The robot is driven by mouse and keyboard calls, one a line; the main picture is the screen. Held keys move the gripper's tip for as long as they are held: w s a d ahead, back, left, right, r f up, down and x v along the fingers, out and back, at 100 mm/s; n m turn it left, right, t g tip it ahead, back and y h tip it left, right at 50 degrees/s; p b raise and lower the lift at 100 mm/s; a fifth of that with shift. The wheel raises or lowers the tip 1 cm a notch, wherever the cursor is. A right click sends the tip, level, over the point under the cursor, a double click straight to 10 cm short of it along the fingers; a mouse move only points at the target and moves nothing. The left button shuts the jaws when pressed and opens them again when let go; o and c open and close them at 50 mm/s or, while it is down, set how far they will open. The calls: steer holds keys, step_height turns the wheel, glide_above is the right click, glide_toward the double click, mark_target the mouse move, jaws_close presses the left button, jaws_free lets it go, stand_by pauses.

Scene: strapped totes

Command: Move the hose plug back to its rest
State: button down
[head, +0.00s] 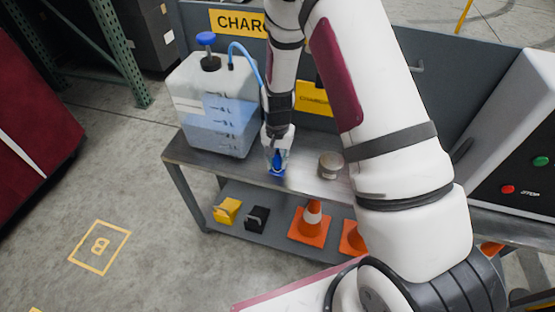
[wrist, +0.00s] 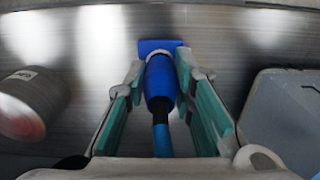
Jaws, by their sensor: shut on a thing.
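The hose plug (wrist: 160,85) is a blue cylinder with a lighter blue hose running back from it in the wrist view. My gripper (wrist: 160,78) is shut on it, one teal-padded finger on each side. A flat blue piece (wrist: 158,46), which may be the rest, shows at the plug's far end on the metal bench top. I cannot tell if the plug sits in it or is just over it. In the head view my gripper (head: 277,165) points down at the bench beside the water tank, with the blue plug (head: 277,160) between its fingers.
A translucent water tank (head: 215,110) with a blue cap stands left of my gripper on the bench (head: 310,182). A metal can (head: 330,165) stands close on the right. Cones (head: 310,222) and yellow and black items (head: 228,210) sit on the lower shelf.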

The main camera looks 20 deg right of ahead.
steer(key=shift+f+b, duration=0.35)
steer(key=shift+f, duration=0.25)
stand_by(0.5)
steer(key=c, duration=1.3)
jaws_free()
step_height(320, 180, up, 12)
steer(key=shift+r, duration=0.1)
